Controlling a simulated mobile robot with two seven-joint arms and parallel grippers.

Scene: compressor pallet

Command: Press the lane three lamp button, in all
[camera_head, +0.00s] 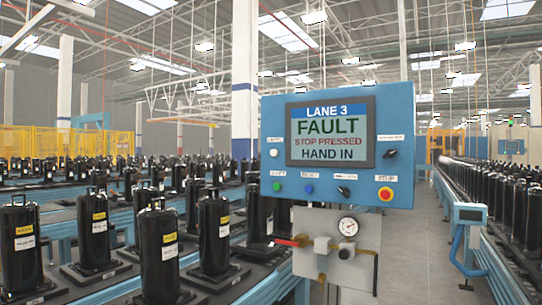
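A blue lane 3 control panel (395,108) stands at the centre. Its screen (329,131) reads "LANE 3", "FAULT", "STOP PRESSED", "HAND IN". A white round button (274,153) sits left of the screen under a small label too blurred to read surely; it may be the lamp button. Below it are a green button (277,187) and a blue button (308,188). A black switch (343,191), a red stop button (385,194) on yellow and a black knob (390,154) are further right. Neither gripper is in view.
A plate with a gauge (348,226), valves and a red-handled lever (288,242) hangs below the panel. Black compressors (91,228) fill the pallets at left. A conveyor with more compressors (519,212) and a smaller blue post terminal (469,213) stand at right.

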